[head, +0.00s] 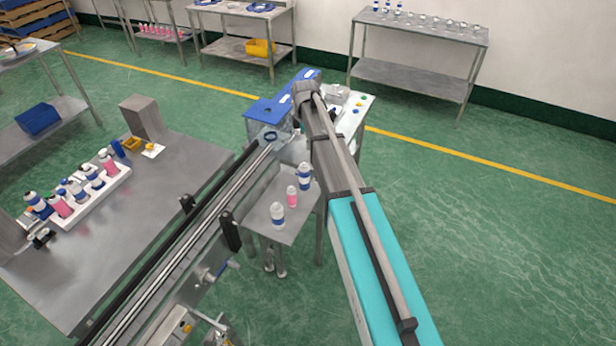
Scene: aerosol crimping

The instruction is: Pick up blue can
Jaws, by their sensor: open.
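A white tray (88,208) on the left bench holds several blue and pink cans. A plain blue item (118,149) stands just beyond that tray. I cannot tell which one is the blue can meant. My arm reaches up the middle of the head view; I cannot make out my gripper, and no can is seen held.
A conveyor (205,230) runs between the left bench (185,160) and the small table (262,217). A machine with a blue top (268,108) stands beyond it. A grey shelf (420,75) with cans stands by the wall. The green floor at right is clear.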

